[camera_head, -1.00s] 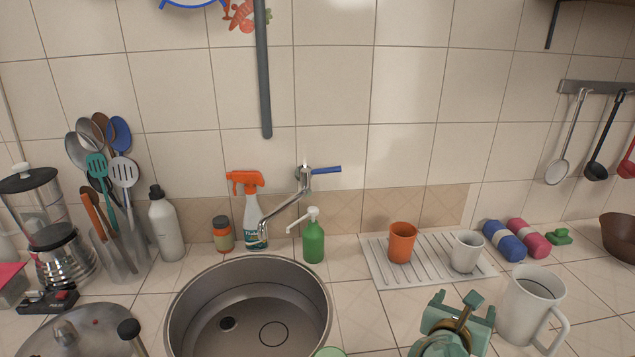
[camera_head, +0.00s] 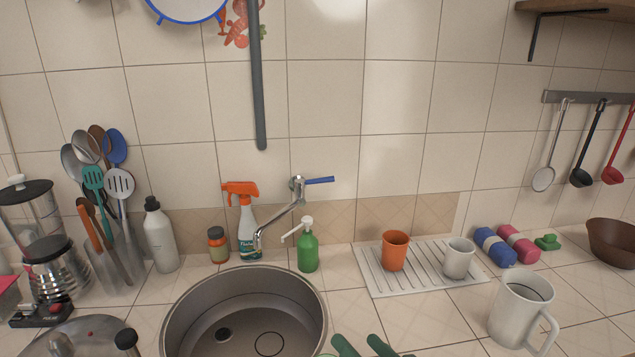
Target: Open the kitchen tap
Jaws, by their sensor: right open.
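The kitchen tap (camera_head: 284,216) is chrome and mounted on the tiled wall. Its spout reaches down and left over the back of the round sink (camera_head: 176,313). Its blue lever (camera_head: 319,181) points to the right from the tap body. No water shows at the spout. My right gripper (camera_head: 359,345) shows at the bottom edge as two green fingertips set apart, open and empty. It is well below the lever, in front of the counter tiles to the right of the sink. The rest of it is cut off. My left gripper is not in view.
A green soap dispenser (camera_head: 308,252) and an orange-topped spray bottle (camera_head: 247,228) stand behind the sink, below the tap. A drying rack (camera_head: 428,280) holds an orange cup (camera_head: 395,251) and a white cup (camera_head: 459,258). A white mug (camera_head: 519,309) stands at the front right.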

